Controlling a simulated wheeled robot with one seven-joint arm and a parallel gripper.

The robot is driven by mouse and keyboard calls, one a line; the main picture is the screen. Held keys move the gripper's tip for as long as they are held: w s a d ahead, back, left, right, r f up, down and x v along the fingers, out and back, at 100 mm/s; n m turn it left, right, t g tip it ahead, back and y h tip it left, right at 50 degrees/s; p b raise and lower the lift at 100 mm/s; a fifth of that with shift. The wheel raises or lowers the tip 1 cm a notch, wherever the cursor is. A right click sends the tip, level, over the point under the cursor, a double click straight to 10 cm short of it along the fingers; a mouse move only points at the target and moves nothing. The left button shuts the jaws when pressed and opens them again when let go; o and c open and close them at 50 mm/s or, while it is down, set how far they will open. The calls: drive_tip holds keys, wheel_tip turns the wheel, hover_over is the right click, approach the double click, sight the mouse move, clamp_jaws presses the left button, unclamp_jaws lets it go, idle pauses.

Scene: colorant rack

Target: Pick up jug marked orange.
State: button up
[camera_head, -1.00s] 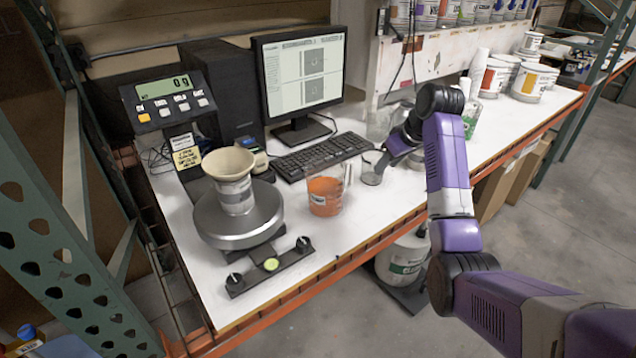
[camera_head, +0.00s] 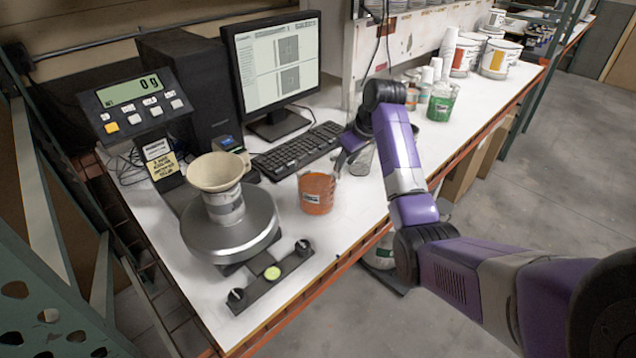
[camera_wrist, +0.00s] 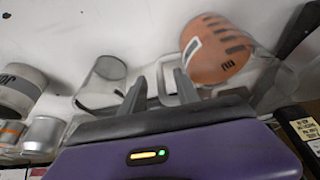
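The orange jug (camera_head: 317,192) stands upright on the white bench, between the keyboard and the front edge. It has a white label and orange contents. It also shows at the upper right of the wrist view (camera_wrist: 207,62), tilted by the camera angle. My gripper (camera_head: 343,160) is just behind and right of the jug in the head view. In the wrist view my gripper (camera_wrist: 161,84) has its two fingers apart with nothing held between them. The right finger is close to the jug's handle side; whether it touches cannot be told.
A round scale (camera_head: 232,232) with a cup stands left of the orange jug. The keyboard (camera_head: 298,150) is behind. A green jug (camera_head: 441,102) and tubs stand at the right.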

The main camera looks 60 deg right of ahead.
drive_tip(key=shift+x, duration=1.6)
clamp_jaws()
drive_tip(key=shift+r, duration=0.1)
